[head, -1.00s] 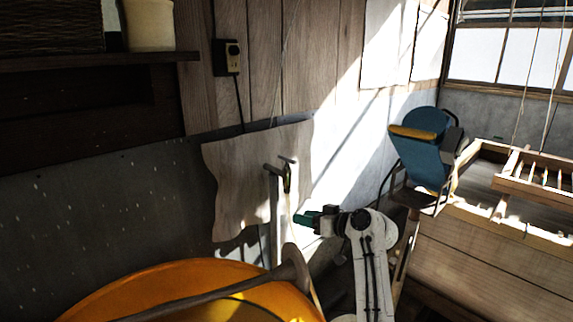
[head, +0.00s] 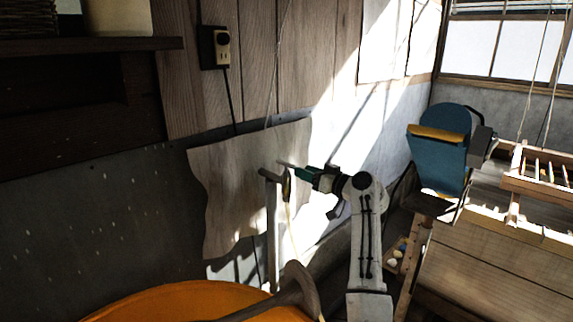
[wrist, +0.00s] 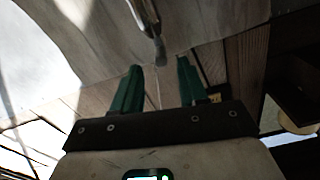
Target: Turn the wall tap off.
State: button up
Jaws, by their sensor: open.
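The wall tap (head: 270,174) sits at the top of a grey upright pipe in front of a pale wooden board in the head view. A small yellowish piece hangs at its right side; its thin lever is partly hidden by my gripper. My gripper (head: 297,172), with green fingers, is at the tap's right, close to it; contact cannot be told. A shiny metal part of the tap (wrist: 147,18) comes down from the top edge, just ahead of the gap between the fingertips.
The wavy-edged board (head: 225,170) stands behind the tap. An orange tub (head: 170,302) with a dark curved handle lies below. A power outlet (head: 215,48) is on the wall. A blue chair-like object (head: 438,160) and a wooden bench (head: 490,265) stand to the right.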

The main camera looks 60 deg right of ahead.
aim_at(288, 165)
jog(key=x, duration=0.8)
jog(key=shift+w+a+p, duration=0.1)
jog(key=shift+p, duration=0.3)
grip_shut()
